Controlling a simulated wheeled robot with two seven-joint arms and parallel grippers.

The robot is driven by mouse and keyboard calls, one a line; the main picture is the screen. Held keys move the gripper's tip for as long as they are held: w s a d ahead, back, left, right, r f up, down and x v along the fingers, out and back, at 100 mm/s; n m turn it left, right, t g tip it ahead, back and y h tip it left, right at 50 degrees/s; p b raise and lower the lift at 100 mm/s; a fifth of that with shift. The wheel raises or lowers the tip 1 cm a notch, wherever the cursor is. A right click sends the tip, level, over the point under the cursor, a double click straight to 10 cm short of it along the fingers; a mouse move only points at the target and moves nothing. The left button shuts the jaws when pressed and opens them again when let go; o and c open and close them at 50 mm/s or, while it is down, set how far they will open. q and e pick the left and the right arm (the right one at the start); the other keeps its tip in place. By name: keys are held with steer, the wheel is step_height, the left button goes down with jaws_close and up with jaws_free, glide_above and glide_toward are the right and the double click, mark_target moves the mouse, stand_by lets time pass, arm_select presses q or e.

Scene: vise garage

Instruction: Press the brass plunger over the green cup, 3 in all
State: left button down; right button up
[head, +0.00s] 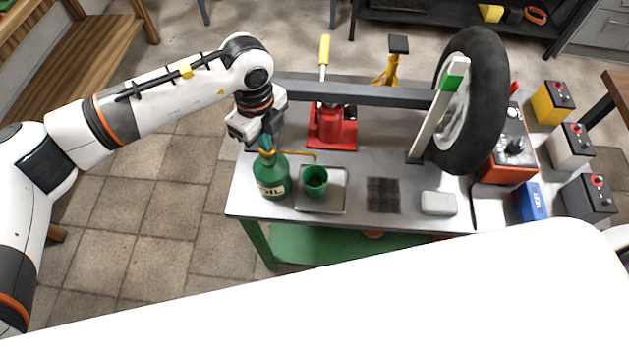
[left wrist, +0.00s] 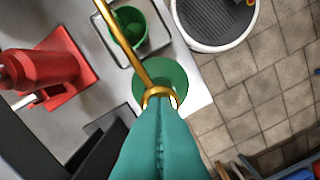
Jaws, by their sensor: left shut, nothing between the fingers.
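The green oil bottle (head: 271,176) stands upright at the table's left front, with a brass plunger (head: 266,152) on top. Its brass spout (head: 300,153) reaches right, over the green cup (head: 315,180), which stands on a small metal tray (head: 336,200). My left gripper (head: 265,143) is shut and empty, fingers pointing down right above the plunger. In the left wrist view, the teal fingertips (left wrist: 158,108) overlap the brass collar (left wrist: 158,94); whether they touch it I cannot tell. The cup (left wrist: 130,27) also shows there, its contents unclear. My right gripper is out of view.
A red jack (head: 333,126) stands behind the cup, under a grey beam (head: 350,93). A wheel (head: 470,100) stands at the right. A dark mesh pad (head: 383,195) and a pale block (head: 438,203) lie right of the tray.

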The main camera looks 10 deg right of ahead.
arm_select(q)
steer(key=shift+f, duration=0.45)
steer(key=shift+r, duration=0.1)
steer(key=shift+r+p, duration=0.65)
steer(key=shift+r, duration=0.75)
steer(key=shift+f, duration=0.15)
